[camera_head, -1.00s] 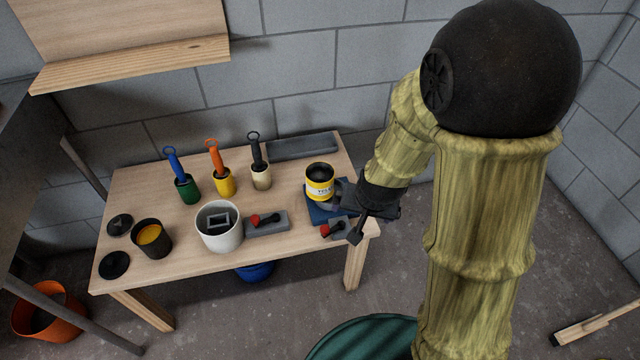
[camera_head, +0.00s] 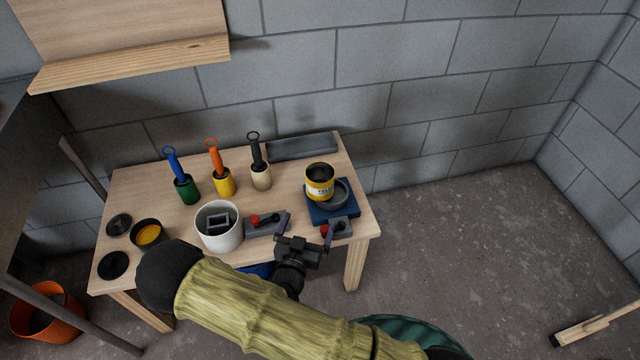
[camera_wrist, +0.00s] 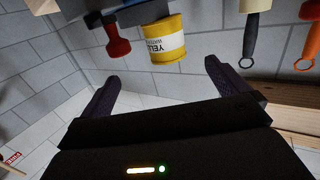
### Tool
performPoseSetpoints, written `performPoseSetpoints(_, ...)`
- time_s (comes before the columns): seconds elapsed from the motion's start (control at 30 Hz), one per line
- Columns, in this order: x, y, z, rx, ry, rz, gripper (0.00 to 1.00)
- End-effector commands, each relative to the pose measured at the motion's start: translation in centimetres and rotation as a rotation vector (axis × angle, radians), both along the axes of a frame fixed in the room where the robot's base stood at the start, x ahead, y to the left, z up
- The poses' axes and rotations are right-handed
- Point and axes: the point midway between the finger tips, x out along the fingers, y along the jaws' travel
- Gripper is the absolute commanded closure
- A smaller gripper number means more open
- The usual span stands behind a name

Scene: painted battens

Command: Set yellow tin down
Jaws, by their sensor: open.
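The yellow tin (camera_head: 320,184), with a white label band and a dark open top, stands upright at the right end of the table. It is on or against the dark ring (camera_head: 340,197) on the blue block (camera_head: 334,214); its exact footing is hidden. My gripper (camera_head: 306,229) is open and empty at the table's front edge, apart from the tin and in front of it to the left. In the wrist view the tin (camera_wrist: 165,42) shows upside down beyond the spread fingers (camera_wrist: 157,80), with a clear gap.
Two grey blocks with red knobs (camera_head: 254,219) (camera_head: 325,229) lie near my fingers. A grey tray (camera_head: 302,146) lies at the back.

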Motion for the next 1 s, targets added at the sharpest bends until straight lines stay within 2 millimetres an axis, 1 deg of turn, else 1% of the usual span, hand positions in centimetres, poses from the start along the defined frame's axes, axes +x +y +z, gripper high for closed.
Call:
performPoseSetpoints(0.03,-0.3,0.3,0.1,-0.011,-0.031,0.015,0.00)
performPoseSetpoints(0.13,-0.5,0.5,0.3,-0.017,-0.063,0.025,0.00)
performPoseSetpoints(0.47,-0.2,0.4,0.3,-0.017,-0.061,0.023,0.00)
performPoseSetpoints(0.57,0.7,0.2,0.3,-0.016,-0.060,0.023,0.00)
performPoseSetpoints(1.0,8.3,-1.3,0.2,-0.016,-0.060,0.022,0.00)
